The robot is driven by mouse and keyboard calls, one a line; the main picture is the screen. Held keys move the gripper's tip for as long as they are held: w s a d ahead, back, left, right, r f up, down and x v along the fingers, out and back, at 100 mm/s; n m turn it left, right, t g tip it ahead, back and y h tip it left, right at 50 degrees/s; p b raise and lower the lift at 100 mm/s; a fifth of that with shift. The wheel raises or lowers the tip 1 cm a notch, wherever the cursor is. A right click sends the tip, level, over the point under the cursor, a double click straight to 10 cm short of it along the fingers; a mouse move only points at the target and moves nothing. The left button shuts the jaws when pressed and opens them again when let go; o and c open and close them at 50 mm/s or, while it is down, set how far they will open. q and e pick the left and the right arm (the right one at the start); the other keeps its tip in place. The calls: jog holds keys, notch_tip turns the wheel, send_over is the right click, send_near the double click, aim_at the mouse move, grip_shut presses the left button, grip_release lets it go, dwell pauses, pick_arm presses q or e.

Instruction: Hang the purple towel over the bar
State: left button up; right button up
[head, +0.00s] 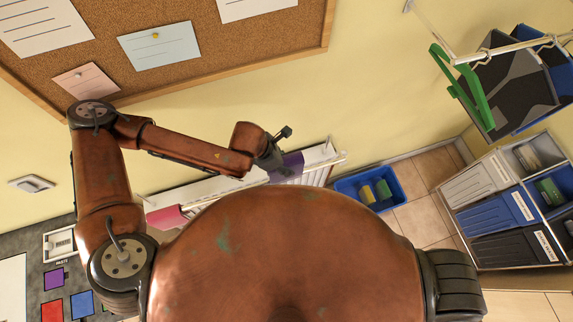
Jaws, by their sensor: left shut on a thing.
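The purple towel (289,166) is small in the head view, just below my left gripper. My left gripper (281,146) is shut on it, though its fingertips are small and hard to make out. The towel is in front of a white radiator-like rack (317,155). A thin pale bar (333,163) runs along the front of this rack, and its left part is largely hidden by my arm and body. I cannot tell whether the towel touches the bar or lies over it. My right gripper is not in view.
A pink cloth (166,217) is at the rack's left end. A blue bin (364,188) with sponge-like items stands on the tiled floor. A corkboard (215,45) is above my arm. Hanging bags (508,80) and a shelf of bins (505,205) are at right.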

pick_arm(q)
jog(key=shift+f+b, duration=3.4)
jog(key=shift+f, duration=3.5)
jog(key=o, duration=1.3)
jog(key=shift+r, duration=0.2)
jog(key=v, duration=1.1)
jog(key=shift+a+r, duration=0.2)
jog(key=shift+r, duration=0.1)
jog(key=shift+s, duration=0.1)
